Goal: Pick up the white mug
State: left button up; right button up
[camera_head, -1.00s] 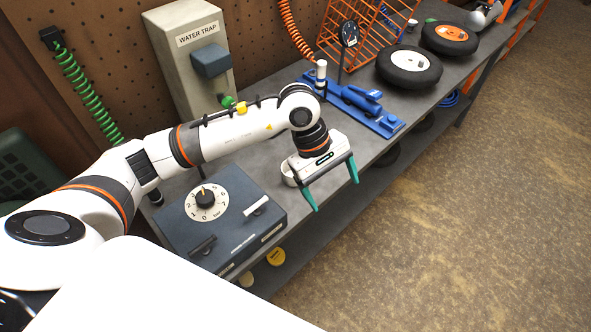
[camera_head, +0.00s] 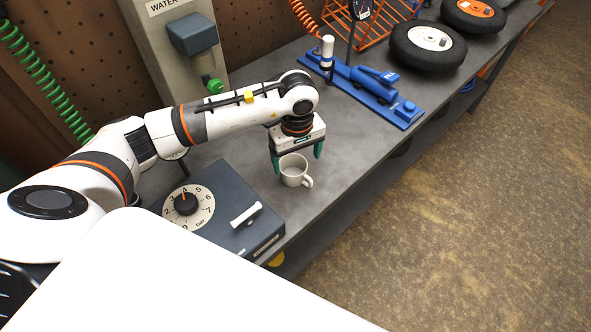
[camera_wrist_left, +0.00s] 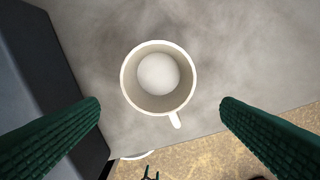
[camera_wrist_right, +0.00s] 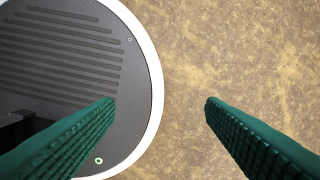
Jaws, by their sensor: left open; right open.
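The white mug (camera_head: 294,171) stands upright on the grey bench, right of the dark blue gauge box. Its handle points toward the bench's front edge. In the left wrist view the mug (camera_wrist_left: 158,100) is seen from above and looks empty, its handle toward the bottom. My left gripper (camera_head: 298,165) is open above and just behind the mug, with its green fingers spread to either side. In the left wrist view the fingertips (camera_wrist_left: 160,103) flank the mug with a gap on both sides. My right gripper (camera_wrist_right: 160,103) is open and empty, over the floor.
The gauge box (camera_head: 222,210) with a dial and white lever stands close to the mug's left. A blue pump (camera_head: 374,85) lies farther along the bench (camera_head: 350,145), with wheels (camera_head: 427,46) beyond. The bench surface between mug and pump is clear.

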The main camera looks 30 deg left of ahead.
aim_at(295, 173)
pick_arm(q)
jog(key=shift+s+f, duration=0.1)
jog(key=shift+f, duration=0.75)
jog(key=f, duration=0.1)
jog(key=f+p, duration=0.1)
jog(key=f, duration=0.1)
jog(key=f+p, duration=0.1)
jog(key=f, duration=0.1)
jog(key=shift+a, duration=0.25)
jog(key=shift+f, duration=0.3)
jog(key=shift+c, duration=0.6)
jog(key=c, duration=1)
jog(key=shift+o, duration=0.2)
jog(key=shift+w+r, duration=0.1)
jog(key=shift+w, duration=0.1)
